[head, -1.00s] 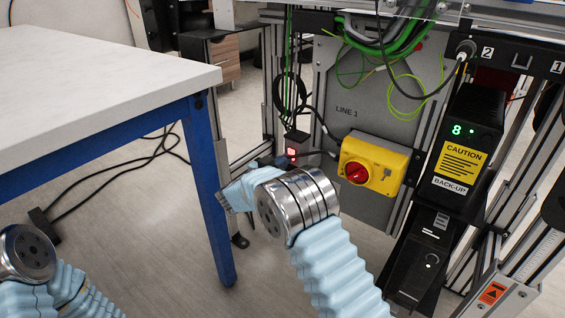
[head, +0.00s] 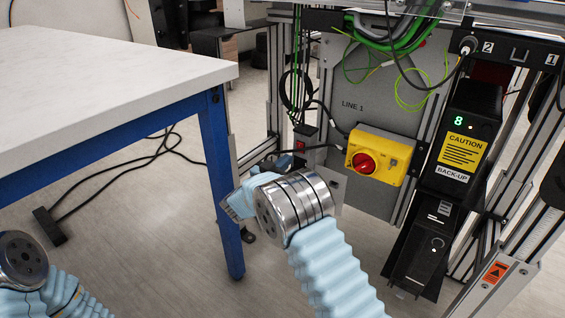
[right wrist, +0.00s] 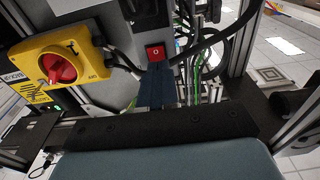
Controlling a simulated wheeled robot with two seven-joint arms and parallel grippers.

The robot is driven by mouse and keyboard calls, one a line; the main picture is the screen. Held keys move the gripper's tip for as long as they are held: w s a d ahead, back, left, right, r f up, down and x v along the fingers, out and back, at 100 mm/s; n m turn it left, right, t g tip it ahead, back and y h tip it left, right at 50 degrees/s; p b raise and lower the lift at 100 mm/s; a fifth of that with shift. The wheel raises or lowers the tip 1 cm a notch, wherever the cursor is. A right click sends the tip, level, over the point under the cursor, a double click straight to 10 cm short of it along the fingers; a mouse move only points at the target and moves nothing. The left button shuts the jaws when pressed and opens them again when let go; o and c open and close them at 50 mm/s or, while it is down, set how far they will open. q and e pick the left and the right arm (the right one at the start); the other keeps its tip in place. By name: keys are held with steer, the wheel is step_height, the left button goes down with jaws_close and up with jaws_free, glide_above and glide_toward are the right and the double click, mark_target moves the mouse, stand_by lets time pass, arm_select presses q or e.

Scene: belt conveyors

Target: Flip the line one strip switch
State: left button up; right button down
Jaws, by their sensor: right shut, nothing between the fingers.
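The line one strip switch is a small red rocker (head: 300,145) in a black housing, low on the post left of the LINE 1 panel. In the head view it looks dull red, without a glow. In the right wrist view the red rocker (right wrist: 155,52) shows a white mark and faces me. My right gripper (right wrist: 157,72) is shut and empty, its dark blue fingertips just below the rocker. I cannot tell whether they touch it. In the head view my right gripper (head: 284,160) is partly hidden by its own wrist. My left gripper is out of view; only its wrist shows.
A yellow box with a red rotary knob (head: 362,163) is right of the switch. A black CAUTION back-up unit (head: 462,150) stands further right. A white table (head: 110,85) with blue legs is left. Cables hang around the switch (head: 296,92). Open floor lies below.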

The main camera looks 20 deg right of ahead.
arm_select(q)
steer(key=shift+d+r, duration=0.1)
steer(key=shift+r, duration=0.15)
arm_select(e)
steer(key=v, duration=0.9)
steer(key=shift+a, duration=0.3)
steer(key=shift+s+f, duration=0.1)
steer(key=shift+s, duration=0.1)
